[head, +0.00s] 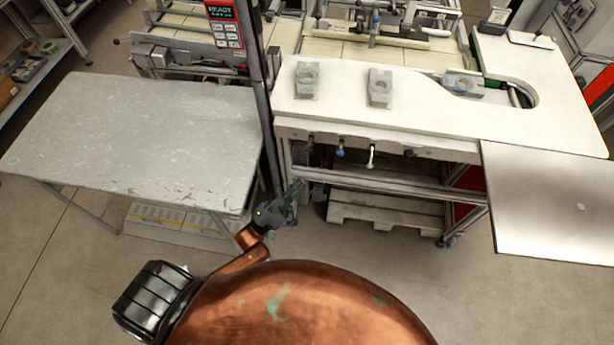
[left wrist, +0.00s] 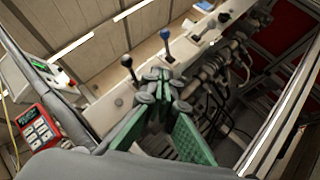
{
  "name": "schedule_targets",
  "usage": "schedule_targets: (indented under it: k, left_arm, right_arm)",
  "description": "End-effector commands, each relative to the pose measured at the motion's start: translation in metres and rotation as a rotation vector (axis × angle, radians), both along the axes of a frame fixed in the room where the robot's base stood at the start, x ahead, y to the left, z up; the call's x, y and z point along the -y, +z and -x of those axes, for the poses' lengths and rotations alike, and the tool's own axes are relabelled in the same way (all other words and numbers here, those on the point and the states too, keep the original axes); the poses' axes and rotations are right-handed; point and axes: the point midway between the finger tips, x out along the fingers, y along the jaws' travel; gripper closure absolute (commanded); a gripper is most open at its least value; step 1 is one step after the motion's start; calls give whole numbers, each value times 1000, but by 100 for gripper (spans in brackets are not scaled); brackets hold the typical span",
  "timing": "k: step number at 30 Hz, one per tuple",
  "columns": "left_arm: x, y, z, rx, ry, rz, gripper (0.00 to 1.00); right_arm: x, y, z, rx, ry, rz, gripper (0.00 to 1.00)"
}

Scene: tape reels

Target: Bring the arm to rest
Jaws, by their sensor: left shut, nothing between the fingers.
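My left gripper (head: 298,187) is low in front of the workstation, in the gap between the grey table and the white worktop. Its fingers are together and nothing shows between them. The left wrist view shows its green fingers (left wrist: 158,76) meeting at the tips, with levers and hoses under the worktop beyond them. My copper-coloured left arm comes up from the bottom of the head view. My right gripper is not in view.
A scuffed grey table (head: 140,140) stands at the left. The white worktop (head: 420,120) carries several grey blocks (head: 380,88). A dark post (head: 262,110) with a red sign (head: 225,25) stands between them. A metal plate (head: 555,205) juts out at right. Open floor lies in front.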

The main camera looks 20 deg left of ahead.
Motion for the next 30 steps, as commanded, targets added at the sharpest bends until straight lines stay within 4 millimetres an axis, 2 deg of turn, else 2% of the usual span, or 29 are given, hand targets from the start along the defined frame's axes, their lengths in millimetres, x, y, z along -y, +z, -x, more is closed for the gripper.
schedule_targets:
  k: [4, 20, 23, 26, 29, 30]
  left_arm:
    - [-2, -3, 6, -1, -1, 0, 100]
    - [-1, -3, 5, -2, -1, 1, 100]
    - [-3, -10, 4, -13, 14, -20, 100]
    - [-7, -41, -1, -62, 80, -117, 100]
    - [-16, -97, -4, -148, 181, -303, 100]
    - [-22, -125, -3, -192, 221, -396, 100]
  right_arm:
    - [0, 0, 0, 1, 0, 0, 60]
    - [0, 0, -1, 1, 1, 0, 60]
    - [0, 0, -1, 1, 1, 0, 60]
    - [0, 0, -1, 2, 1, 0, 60]
    - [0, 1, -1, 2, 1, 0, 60]
    - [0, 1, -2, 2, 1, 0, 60]
